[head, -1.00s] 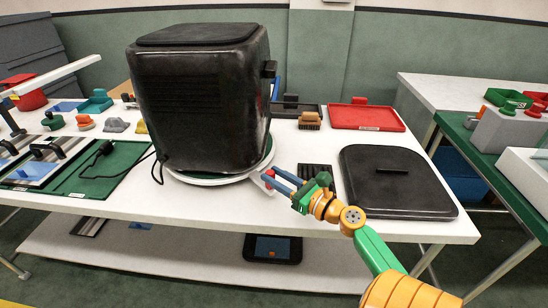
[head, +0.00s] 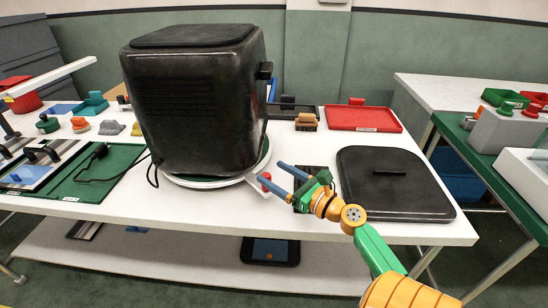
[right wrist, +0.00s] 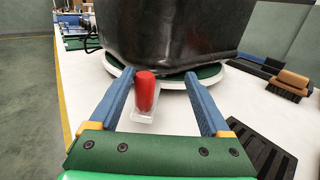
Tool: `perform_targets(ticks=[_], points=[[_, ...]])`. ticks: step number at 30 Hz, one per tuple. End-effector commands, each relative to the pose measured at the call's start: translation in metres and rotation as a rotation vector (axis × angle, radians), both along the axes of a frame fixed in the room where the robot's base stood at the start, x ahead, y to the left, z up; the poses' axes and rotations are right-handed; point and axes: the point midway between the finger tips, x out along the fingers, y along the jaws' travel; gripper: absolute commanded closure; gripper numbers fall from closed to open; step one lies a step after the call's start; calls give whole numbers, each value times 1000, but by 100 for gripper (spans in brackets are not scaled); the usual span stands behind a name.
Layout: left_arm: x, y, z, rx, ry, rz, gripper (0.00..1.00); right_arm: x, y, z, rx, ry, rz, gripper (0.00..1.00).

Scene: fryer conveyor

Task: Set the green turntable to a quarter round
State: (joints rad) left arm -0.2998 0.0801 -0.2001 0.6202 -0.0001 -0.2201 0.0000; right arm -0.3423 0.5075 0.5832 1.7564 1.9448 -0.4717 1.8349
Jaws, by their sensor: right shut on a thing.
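The green turntable (head: 264,158) is a round disc with a white rim, on the white table. It also shows in the right wrist view (right wrist: 207,73). A large black fryer housing (head: 195,95) stands on it and hides most of it. A red upright handle (right wrist: 146,92) rises from a pale tab at the turntable's near right edge; it shows small in the head view (head: 265,176). My right gripper (head: 272,180) is shut on the red handle, with one blue finger on each side. The left finger looks close against it, and a gap shows by the right finger. My left gripper is out of view.
A black lid (head: 395,183) lies right of my right gripper. A dark ribbed pad (right wrist: 262,150) lies beside the gripper. A red tray (head: 363,119) and a brown brush (head: 306,120) are behind. A green board (head: 85,180) with a cable lies left of the fryer.

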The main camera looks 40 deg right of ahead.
Motion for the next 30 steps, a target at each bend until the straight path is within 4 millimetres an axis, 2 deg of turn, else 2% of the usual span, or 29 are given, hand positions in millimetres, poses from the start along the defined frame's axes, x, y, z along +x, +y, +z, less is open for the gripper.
perform_targets(ticks=[23, 26, 30], points=[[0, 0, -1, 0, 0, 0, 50, -2, -1, -4, 1, 7, -5, 36], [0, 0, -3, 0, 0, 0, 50, -14, -1, -5, 3, 8, -6, 36], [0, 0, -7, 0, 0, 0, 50, -45, -2, -6, 0, 8, -7, 36]])
